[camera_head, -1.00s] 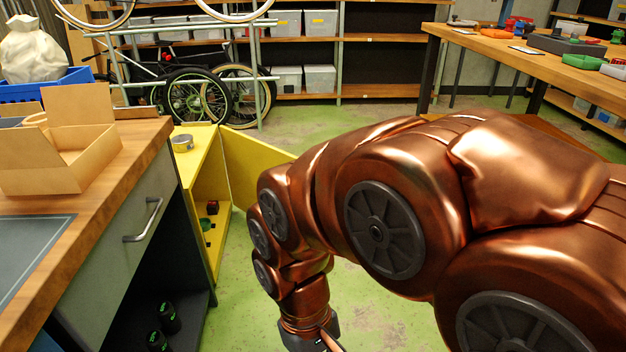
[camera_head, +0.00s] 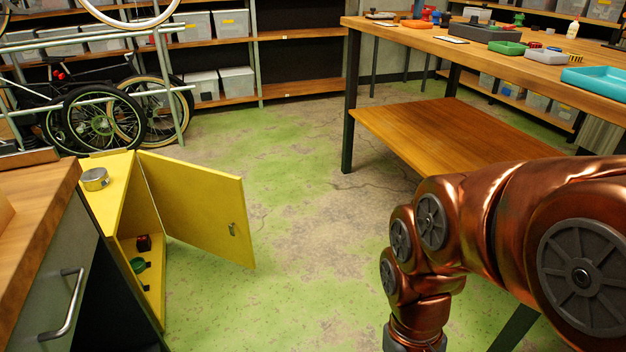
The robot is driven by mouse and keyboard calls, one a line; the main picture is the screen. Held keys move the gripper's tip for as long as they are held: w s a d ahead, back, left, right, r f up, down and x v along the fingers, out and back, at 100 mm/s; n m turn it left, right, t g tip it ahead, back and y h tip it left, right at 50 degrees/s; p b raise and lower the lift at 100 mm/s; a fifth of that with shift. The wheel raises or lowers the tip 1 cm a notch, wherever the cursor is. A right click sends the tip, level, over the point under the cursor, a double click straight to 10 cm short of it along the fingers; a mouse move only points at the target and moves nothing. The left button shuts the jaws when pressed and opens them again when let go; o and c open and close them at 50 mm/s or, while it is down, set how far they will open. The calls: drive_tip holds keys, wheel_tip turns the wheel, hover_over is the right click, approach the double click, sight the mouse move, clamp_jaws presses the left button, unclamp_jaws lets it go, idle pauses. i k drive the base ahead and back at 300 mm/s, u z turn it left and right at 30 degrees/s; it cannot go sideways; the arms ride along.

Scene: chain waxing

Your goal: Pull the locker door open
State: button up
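The yellow locker (camera_head: 112,208) stands at the left, beside the end of the wooden workbench. Its yellow door (camera_head: 202,205) stands wide open, swung out to the right, with a small handle (camera_head: 232,229) near its free edge. A dark red item (camera_head: 143,243) and a green round item (camera_head: 138,265) sit inside on a shelf. My copper arm is at the lower right, well apart from the door. Only a dark bit at the arm's lower end shows at the bottom edge; my gripper's fingers are out of the frame.
A silver tin (camera_head: 95,179) sits on top of the locker. The workbench (camera_head: 40,215) with a drawer is at the left. A wooden table (camera_head: 480,50) with trays and a lower shelf is at the right. Bicycles (camera_head: 110,110) stand behind the locker. The green floor (camera_head: 300,190) between is clear.

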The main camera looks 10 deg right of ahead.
sight(196, 205)
drive_tip(key=z, duration=0.5)
drive_tip(key=i, duration=1.5)
drive_tip(key=u, duration=2.7)
drive_tip(key=i, duration=0.5)
